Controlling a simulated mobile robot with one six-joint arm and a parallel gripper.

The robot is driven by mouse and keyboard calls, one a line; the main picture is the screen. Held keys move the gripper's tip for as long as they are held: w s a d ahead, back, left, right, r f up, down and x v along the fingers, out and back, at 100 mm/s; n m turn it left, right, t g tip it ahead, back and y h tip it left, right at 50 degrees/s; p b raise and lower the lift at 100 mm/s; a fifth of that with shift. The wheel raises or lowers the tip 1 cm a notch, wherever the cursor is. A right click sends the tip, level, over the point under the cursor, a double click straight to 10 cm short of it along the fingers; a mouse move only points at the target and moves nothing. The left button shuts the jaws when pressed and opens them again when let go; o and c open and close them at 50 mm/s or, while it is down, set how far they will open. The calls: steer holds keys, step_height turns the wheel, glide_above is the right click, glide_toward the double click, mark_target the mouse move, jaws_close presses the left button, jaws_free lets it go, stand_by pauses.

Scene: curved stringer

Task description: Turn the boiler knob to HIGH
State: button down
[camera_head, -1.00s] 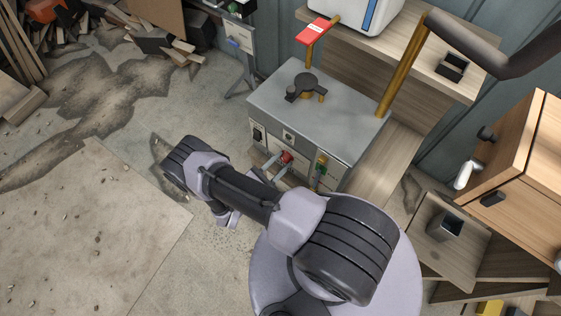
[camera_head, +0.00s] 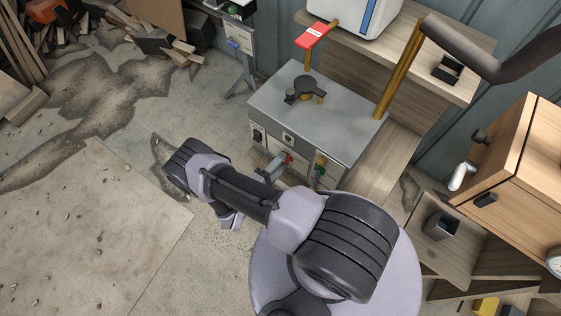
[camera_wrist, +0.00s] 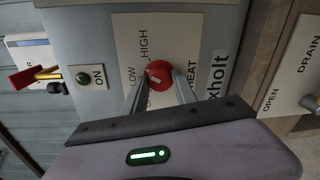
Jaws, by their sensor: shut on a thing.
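The boiler (camera_head: 335,118) is a grey box on the floor, with a black-and-brass fitting on top. Its red heat knob (camera_wrist: 158,73) sits on a white plate in the wrist view, with HIGH, LOW and HEAT lettering around it. A pale mark on the knob faces the LOW side; its exact setting is hard to read. My gripper (camera_wrist: 158,82) has one finger on each side of the knob and is shut on it.
A yellow pipe (camera_head: 398,75) rises at the boiler's right. A wooden cabinet (camera_head: 520,170) stands right.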

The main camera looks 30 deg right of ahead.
steer(key=m+p, duration=0.1)
steer(key=m, duration=0.4)
steer(key=shift+t, duration=0.3)
steer(key=shift+m, duration=0.5)
steer(key=c, duration=1)
jaws_free()
steer(key=p+v, duration=0.3)
steer(key=v, duration=1.4)
steer(key=shift+s+a, duration=0.15)
steer(key=shift+s, duration=0.1)
